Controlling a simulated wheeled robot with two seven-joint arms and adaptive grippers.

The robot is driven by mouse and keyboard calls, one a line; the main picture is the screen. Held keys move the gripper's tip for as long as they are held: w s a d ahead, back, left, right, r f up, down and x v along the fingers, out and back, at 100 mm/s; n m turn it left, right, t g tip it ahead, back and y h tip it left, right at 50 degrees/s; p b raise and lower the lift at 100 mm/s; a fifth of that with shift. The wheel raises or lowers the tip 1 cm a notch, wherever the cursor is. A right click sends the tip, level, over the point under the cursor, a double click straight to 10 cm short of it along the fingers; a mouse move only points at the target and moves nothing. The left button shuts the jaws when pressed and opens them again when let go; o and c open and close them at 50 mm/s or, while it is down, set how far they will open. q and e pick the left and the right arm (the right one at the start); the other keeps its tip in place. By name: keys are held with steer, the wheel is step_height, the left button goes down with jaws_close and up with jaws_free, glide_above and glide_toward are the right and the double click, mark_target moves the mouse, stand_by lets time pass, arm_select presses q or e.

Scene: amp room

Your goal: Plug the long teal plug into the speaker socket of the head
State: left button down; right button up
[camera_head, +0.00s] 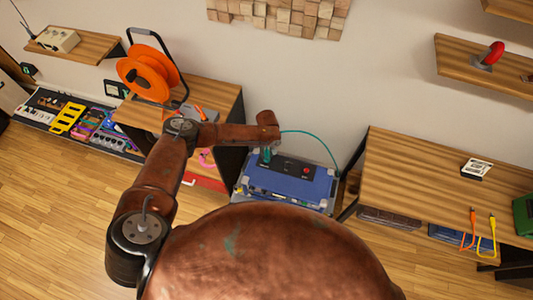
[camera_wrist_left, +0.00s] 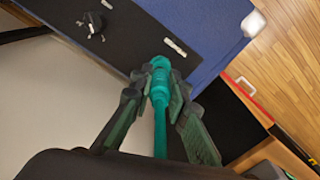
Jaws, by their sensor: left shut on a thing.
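The head is a blue box (camera_head: 290,183) with a dark top panel, standing between the two benches. In the left wrist view its dark panel (camera_wrist_left: 120,45) shows a round knob and small white labels beside a blue cover. My left gripper (camera_head: 267,155) is over the left part of the panel. The left wrist view shows its fingers shut around the long teal plug (camera_wrist_left: 160,88), tip toward the panel near a white label. The tip is at or close to the panel; I cannot tell whether it is in a socket. The socket hole is not visible. My right gripper is not in view.
A teal cable (camera_head: 312,135) arcs from behind my left wrist to the head's right side. A wooden bench (camera_head: 430,185) with cables hanging at its front stands right. An orange reel (camera_head: 148,72) sits on the left bench. A pedalboard (camera_head: 80,122) lies farther left.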

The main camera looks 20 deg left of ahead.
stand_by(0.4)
arm_select(q)
steer(key=shift+f, duration=0.3)
steer(key=shift+f, duration=0.25)
stand_by(0.6)
steer(key=c, duration=1.8)
jaws_free()
step_height(320, 180, up, 12)
